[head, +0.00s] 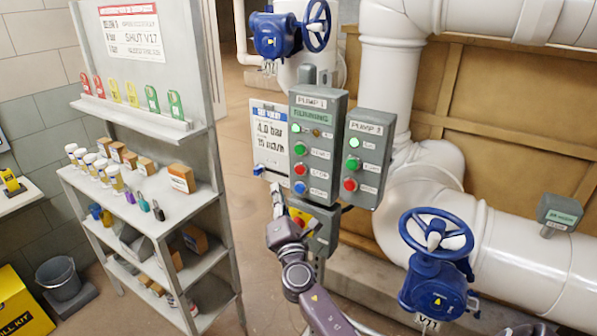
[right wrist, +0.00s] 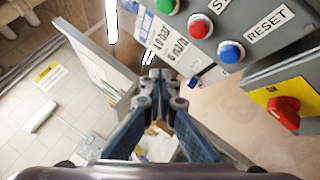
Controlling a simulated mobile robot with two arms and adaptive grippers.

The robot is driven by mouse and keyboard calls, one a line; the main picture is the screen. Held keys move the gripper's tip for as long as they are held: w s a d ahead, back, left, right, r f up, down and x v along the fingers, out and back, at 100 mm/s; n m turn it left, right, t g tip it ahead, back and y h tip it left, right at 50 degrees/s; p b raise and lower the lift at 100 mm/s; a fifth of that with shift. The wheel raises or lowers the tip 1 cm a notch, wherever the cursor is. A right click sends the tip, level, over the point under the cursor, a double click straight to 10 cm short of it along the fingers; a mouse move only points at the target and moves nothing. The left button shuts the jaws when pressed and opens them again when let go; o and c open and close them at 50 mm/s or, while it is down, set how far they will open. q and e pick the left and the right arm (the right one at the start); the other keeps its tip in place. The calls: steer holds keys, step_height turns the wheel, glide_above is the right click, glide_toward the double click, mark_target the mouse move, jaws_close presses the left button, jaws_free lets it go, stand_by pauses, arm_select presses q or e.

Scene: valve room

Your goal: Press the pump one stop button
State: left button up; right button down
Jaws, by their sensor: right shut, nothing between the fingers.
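The grey pump one panel (head: 325,107) stands at the middle of the head view, its sign reading RUNNING. It carries a green button (head: 300,148), a red button (head: 299,169) and a blue button (head: 299,187) in a column. The red button also shows in the right wrist view (right wrist: 199,27), between the green one (right wrist: 166,5) and the blue one (right wrist: 231,53), which is labelled RESET. My right gripper (head: 277,190) is shut and empty, below and left of the buttons. Its fingertips (right wrist: 156,76) look apart from the panel. My left gripper is out of view.
The pump two panel (head: 368,127) with similar buttons stands close on the right. A yellow plate with a red rotary switch (right wrist: 283,110) sits below the buttons. A shelf unit (head: 150,215) stands left; a blue valve wheel (head: 436,235) stands right.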

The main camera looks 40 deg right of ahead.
steer(key=b, duration=0.1)
glide_toward(292, 162)
steer(key=w+a, duration=0.2)
steer(key=shift+w+d+r, duration=0.2)
steer(key=shift+w+d, duration=0.05)
steer(key=shift+d, duration=0.25)
steer(key=shift+w+d+r, duration=0.2)
steer(key=shift+w+d, duration=0.1)
steer(key=shift+d, duration=0.2)
steer(key=shift+b, duration=0.3)
steer(key=shift+w+d, duration=0.15)
steer(key=shift+d, duration=0.2)
steer(key=shift+w+d+b, duration=0.2)
steer(key=shift+d+b, duration=0.2)
steer(key=shift+d, duration=0.05)
stand_by(0.8)
steer(key=shift+r, duration=0.1)
steer(key=shift+s+a, duration=0.4)
steer(key=shift+a, duration=0.4)
